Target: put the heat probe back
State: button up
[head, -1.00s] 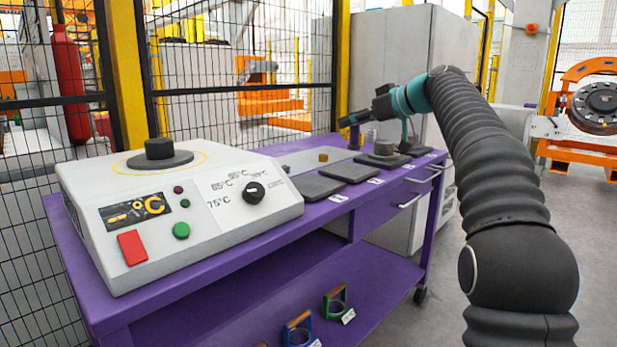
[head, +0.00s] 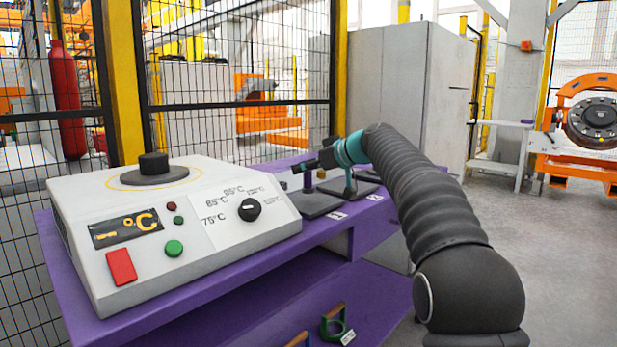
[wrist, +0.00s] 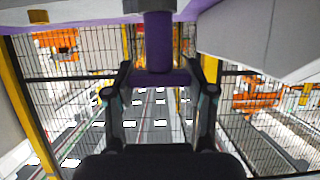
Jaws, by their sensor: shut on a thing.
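My gripper (head: 304,170) is over the purple bench, right of the white heater unit. It is shut on a dark purple upright piece (head: 308,182), which I take to be the heat probe. In the wrist view the two fingers (wrist: 160,80) close on its purple cross part, and its thick stem (wrist: 158,40) runs to the top of the picture. The piece seems to hang above a black pad; I cannot tell whether it touches. The white heater unit (head: 165,225) has a display, a red button, a green button, a dial and a black round plate (head: 155,175) on top.
Black pads (head: 318,206) with white labels lie along the purple bench (head: 215,272). A mesh fence (head: 225,130) and grey cabinet (head: 410,90) stand behind. The floor at right is open.

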jog(key=shift+f, duration=1.05)
jog(key=shift+f+b, duration=0.2)
jog(key=shift+b, duration=0.15)
jog(key=o, duration=1.3)
jog(key=shift+r, duration=0.1)
jog(key=shift+r, duration=0.15)
jog(key=v, duration=1.2)
jog(key=shift+b, duration=0.45)
